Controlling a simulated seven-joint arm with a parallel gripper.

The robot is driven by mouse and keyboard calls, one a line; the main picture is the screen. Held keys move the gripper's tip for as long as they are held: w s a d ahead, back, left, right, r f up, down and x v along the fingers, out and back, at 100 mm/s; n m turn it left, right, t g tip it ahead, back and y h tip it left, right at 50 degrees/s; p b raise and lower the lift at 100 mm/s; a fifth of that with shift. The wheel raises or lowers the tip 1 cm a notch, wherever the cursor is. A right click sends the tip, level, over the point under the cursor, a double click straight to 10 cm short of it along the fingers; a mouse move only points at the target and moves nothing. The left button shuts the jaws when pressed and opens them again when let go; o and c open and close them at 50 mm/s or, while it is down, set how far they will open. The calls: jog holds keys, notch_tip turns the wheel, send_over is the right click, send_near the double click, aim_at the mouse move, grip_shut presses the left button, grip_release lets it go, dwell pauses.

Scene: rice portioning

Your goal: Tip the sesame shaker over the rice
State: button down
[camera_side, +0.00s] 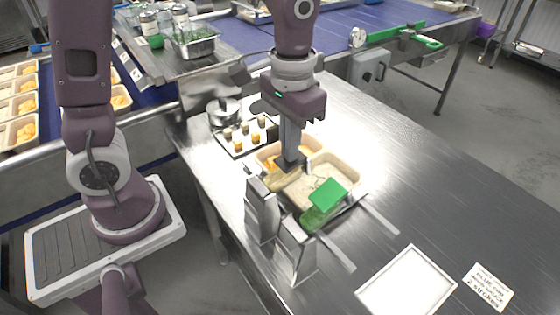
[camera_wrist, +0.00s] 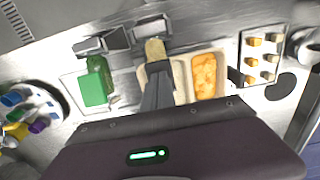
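A tan cylinder, which looks like the sesame shaker (camera_side: 282,180), is tilted well over at my fingertips. Its tan end also shows in the wrist view (camera_wrist: 155,48). My gripper (camera_side: 289,163) appears shut on it, just above the food tray (camera_side: 352,176); the fingers hide part of the shaker. The pale rice (camera_side: 312,188) fills the tray's larger compartment, to the right of the fingers in the side view. An orange food (camera_wrist: 204,76) fills another compartment. I cannot make out falling sesame.
A green block-like object (camera_side: 327,195) overlaps the tray's near edge. Metal brackets (camera_side: 262,208) stand close on the near left. A small tray of cubes (camera_side: 236,146) lies behind. A white-rimmed tray (camera_side: 405,285) and a printed card (camera_side: 487,289) lie in front. The table's right side is clear.

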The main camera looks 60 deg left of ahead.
jog(key=shift+w+f, duration=0.3)
jog(key=shift+f, duration=0.5)
jog(key=shift+w+f, duration=0.3)
jog(key=shift+f, duration=0.5)
jog(key=shift+s+r, duration=0.3)
jog(key=shift+r, duration=0.7)
jog(key=shift+s+r, duration=0.3)
jog(key=shift+r, duration=0.7)
jog(key=shift+s+r, duration=0.3)
jog(key=shift+r, duration=0.7)
notch_tip(320, 180, up, 6)
jog(key=shift+f, duration=3)
jog(key=shift+f, duration=0.15)
